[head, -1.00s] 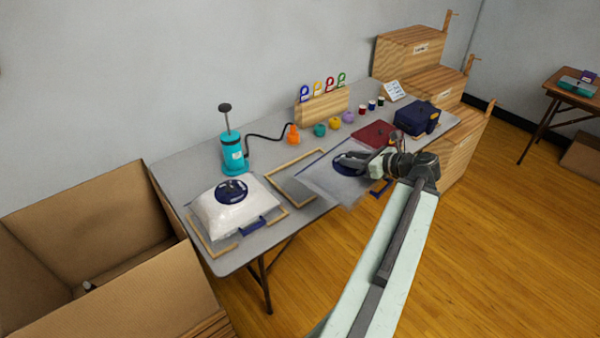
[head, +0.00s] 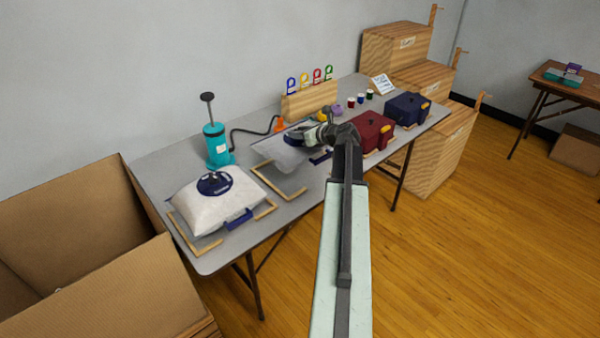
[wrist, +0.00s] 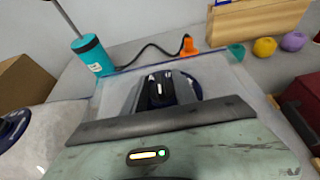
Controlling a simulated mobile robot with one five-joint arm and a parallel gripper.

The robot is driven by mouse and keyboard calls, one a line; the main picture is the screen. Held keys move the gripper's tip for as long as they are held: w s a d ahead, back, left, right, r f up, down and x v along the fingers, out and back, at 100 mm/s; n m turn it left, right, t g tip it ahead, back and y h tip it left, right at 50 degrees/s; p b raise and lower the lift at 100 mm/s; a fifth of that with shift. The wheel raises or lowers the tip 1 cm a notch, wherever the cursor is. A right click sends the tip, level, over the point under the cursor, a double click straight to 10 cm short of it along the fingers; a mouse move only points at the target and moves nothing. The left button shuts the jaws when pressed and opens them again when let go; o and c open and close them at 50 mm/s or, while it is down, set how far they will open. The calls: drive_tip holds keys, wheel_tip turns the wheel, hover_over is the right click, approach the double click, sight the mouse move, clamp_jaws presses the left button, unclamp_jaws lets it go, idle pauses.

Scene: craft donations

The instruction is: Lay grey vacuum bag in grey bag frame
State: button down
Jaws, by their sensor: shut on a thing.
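The grey vacuum bag (head: 274,154) is flat and translucent, with a dark blue round valve and a blue handle (head: 320,157). My gripper (head: 312,133) is shut on the bag at its valve and holds it. In the wrist view my gripper (wrist: 160,90) covers part of the valve (wrist: 188,86), with the sheet (wrist: 225,78) spread around it. The wood-edged bag frame (head: 271,186) with a grey base lies on the table below the bag. The bag hangs over its back part and hides it. The bag looks tilted and raised above the frame.
A plump white bag (head: 215,203) lies in another wooden frame to the left. A teal pump (head: 217,146) with a hose and orange nozzle (head: 279,124) stands behind. A large carton (head: 95,285) sits left.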

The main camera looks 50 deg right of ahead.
sight(324, 158)
wheel_tip(324, 158, down, 10)
drive_tip(key=b, duration=1)
drive_tip(key=shift+s+f, duration=0.1)
drive_tip(key=shift+f, duration=0.1)
drive_tip(key=shift+r, duration=0.25)
drive_tip(key=shift+f, duration=0.2)
drive_tip(key=c, duration=1)
unclamp_jaws()
drive_tip(key=shift+r, duration=0.15)
drive_tip(key=shift+s+r, duration=0.2)
drive_tip(key=shift+r, duration=0.05)
drive_tip(key=p+v, duration=0.4)
drive_tip(key=v, duration=0.6)
drive_tip(key=shift+s+r+p, duration=0.1)
drive_tip(key=shift+s+p, duration=0.2)
drive_tip(key=shift+s, duration=0.05)
drive_tip(key=shift+s+a+r, duration=0.1)
drive_tip(key=shift+s, duration=0.3)
